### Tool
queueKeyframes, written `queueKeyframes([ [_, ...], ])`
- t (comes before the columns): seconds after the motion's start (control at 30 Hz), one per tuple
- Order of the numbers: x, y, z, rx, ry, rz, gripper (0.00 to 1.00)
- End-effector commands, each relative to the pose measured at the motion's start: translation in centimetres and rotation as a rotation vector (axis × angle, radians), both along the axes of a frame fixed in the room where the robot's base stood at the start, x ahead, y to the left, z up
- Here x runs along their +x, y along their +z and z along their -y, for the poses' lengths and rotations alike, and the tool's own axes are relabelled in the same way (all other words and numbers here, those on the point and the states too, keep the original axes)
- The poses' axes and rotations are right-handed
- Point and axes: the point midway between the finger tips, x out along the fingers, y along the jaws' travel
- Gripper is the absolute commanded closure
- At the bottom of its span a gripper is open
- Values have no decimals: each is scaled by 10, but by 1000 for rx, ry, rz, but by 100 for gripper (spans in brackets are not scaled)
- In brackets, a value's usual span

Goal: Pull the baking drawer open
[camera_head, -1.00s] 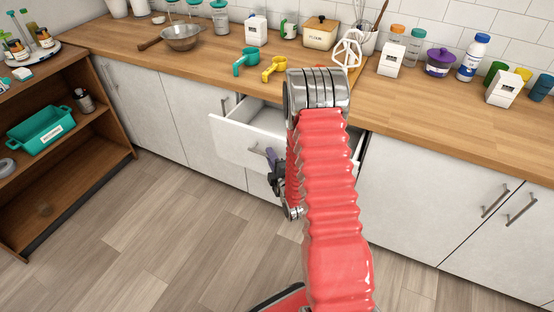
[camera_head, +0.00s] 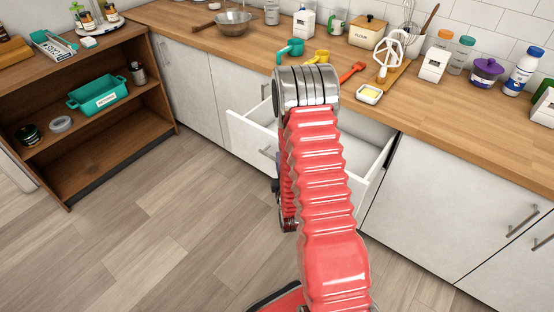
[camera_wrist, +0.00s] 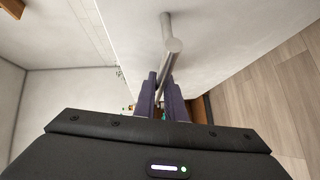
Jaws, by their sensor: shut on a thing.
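The white baking drawer stands open below the counter in the head view, its front (camera_head: 250,143) pulled out from the cabinet row and its pale inside showing on both sides of my arm. Its grey bar handle (camera_head: 267,153) shows just left of my arm. In the wrist view the handle (camera_wrist: 169,42) runs down between the dark purple fingers of my gripper (camera_wrist: 162,95), which is shut on it. The drawer front fills much of the wrist view behind the handle.
An open brown shelf (camera_head: 115,150) with a teal dish (camera_head: 97,94) stands at left. The wood floor (camera_head: 150,240) in front is clear.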

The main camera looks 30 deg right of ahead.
Motion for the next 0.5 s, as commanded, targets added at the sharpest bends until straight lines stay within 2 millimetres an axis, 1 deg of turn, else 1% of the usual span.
queueKeyframes([
  [0.03,-7,-6,2,6,-14,-17,100],
  [0.43,-9,-7,3,7,-23,-19,100],
  [0.47,-9,-7,3,7,-23,-19,88],
  [0.5,-9,-7,3,7,-22,-19,85],
])
